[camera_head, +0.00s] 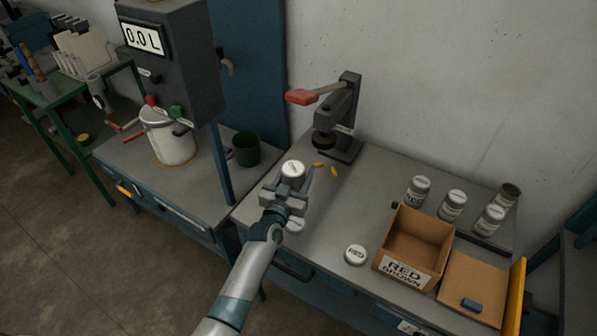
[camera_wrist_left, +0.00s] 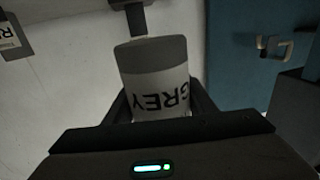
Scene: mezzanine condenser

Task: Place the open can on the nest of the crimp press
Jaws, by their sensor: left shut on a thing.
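My left gripper (camera_head: 292,190) is shut on a can (camera_head: 293,172) with a white label; the wrist view shows this can (camera_wrist_left: 158,80) between the fingers, its label reading GREY. In the head view its upper end is pale with small dark lettering; I cannot tell whether it is open. The crimp press (camera_head: 345,108), dark grey with a red-ended lever (camera_head: 302,97), stands at the back of the bench, beyond and right of the gripper. Its nest (camera_head: 325,142) is a small round seat low on the press, and no can is visible on it. My right gripper is not in view.
Two orange pieces (camera_head: 334,171) lie between can and press. A white lid (camera_head: 356,254), the RED carton (camera_head: 411,246) and several cans (camera_head: 453,205) stand to the right. A fill machine (camera_head: 176,62) and white pail (camera_head: 170,138) are left. Mid-bench is mostly clear.

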